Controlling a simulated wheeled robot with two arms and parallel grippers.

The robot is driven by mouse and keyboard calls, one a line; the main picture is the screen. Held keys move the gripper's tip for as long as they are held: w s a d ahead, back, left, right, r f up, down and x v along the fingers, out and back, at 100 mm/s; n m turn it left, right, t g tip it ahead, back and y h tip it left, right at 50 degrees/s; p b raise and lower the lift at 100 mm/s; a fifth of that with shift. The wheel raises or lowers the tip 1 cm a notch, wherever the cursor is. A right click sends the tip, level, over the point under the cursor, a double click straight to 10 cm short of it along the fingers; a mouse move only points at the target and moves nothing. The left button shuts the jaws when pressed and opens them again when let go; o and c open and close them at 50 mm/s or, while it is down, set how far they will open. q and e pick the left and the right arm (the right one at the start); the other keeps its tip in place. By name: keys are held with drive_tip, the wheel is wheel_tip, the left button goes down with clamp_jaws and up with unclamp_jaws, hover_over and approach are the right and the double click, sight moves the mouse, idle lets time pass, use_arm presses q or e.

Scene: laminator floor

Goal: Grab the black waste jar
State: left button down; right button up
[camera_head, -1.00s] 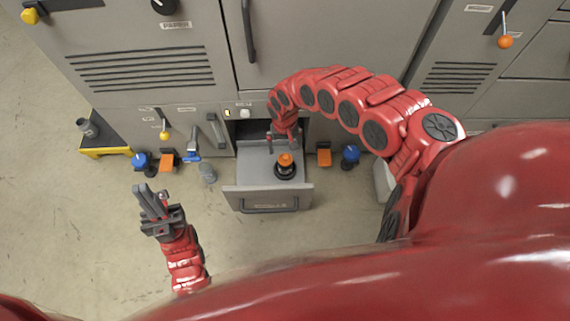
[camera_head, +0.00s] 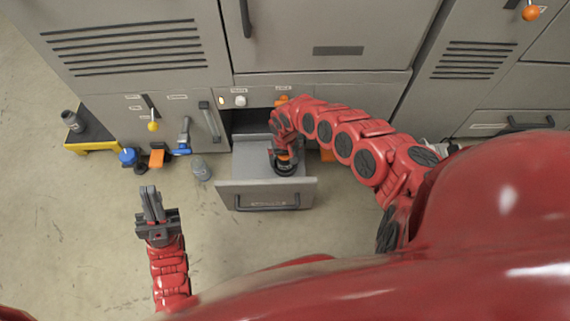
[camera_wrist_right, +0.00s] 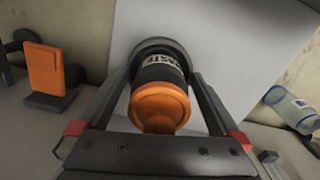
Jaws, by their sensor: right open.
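The black waste jar (camera_wrist_right: 160,68) has an orange lid and a pale label with partly readable lettering. It stands in the open grey drawer (camera_head: 265,197); in the head view the jar (camera_head: 285,168) is partly covered by my right gripper (camera_head: 284,152). In the right wrist view the open fingers of my right gripper (camera_wrist_right: 162,78) reach along both sides of the jar, with the lid towards the camera. I cannot tell whether either finger touches it. My left gripper (camera_head: 152,204) is empty over the floor at left, fingers close together.
A grey cup (camera_head: 72,121) stands on a black-and-yellow step (camera_head: 93,146). Grey cabinets rise behind. The floor in front is clear.

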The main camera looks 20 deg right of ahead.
clamp_jaws()
idle(0.5)
